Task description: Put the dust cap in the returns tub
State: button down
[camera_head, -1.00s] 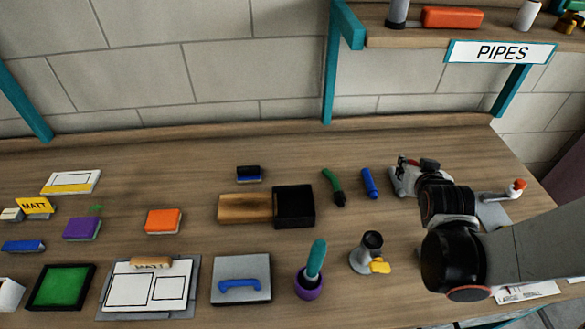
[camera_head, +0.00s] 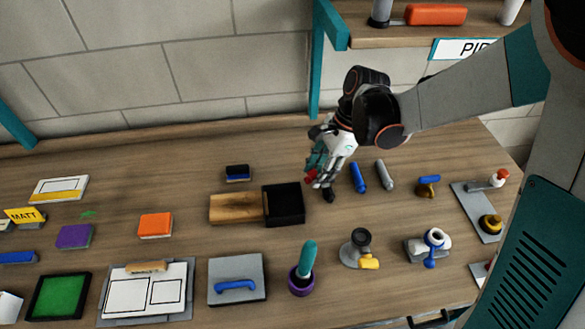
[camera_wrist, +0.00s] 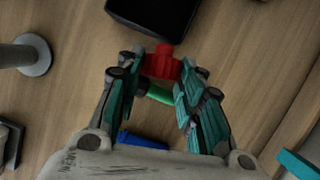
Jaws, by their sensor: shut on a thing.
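The dust cap looks to be the ribbed red piece (camera_head: 311,176) in my gripper (camera_head: 319,179). In the wrist view my gripper (camera_wrist: 163,80) has its teal fingers closed on both sides of the red cap (camera_wrist: 162,64). It is held above the bench, just right of a black square box (camera_head: 284,204). That box also shows at the top of the wrist view (camera_wrist: 152,14), just beyond the cap. It may be the returns tub, but no label on it can be read. A green-handled tool lies below my gripper and is partly hidden by it.
A wooden block (camera_head: 236,208) lies against the box's left side. A blue cylinder (camera_head: 358,177) and a grey cylinder (camera_head: 385,175) lie to the right. A purple pot (camera_head: 301,281) and a grey stand (camera_head: 358,251) are nearer the front.

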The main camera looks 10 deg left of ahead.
jog(key=s+a+r+m+y+p, duration=0.1)
jog(key=s+a+r+m+y, duration=0.1)
jog(key=s+a+r+y, duration=0.2)
jog(key=shift+s+a+r+y, duration=0.45)
jog(key=shift+s+a, duration=0.4)
jog(key=shift+a, duration=0.25)
jog(key=shift+r, duration=0.1)
jog(key=shift+g, duration=0.4)
notch_tip(320, 180, down, 8)
jog(key=b, duration=0.6)
jog(key=shift+w+r, duration=0.1)
jog(key=shift+r, duration=0.15)
jog(key=c, duration=0.6)
grip_release()
jog(key=shift+o, duration=0.2)
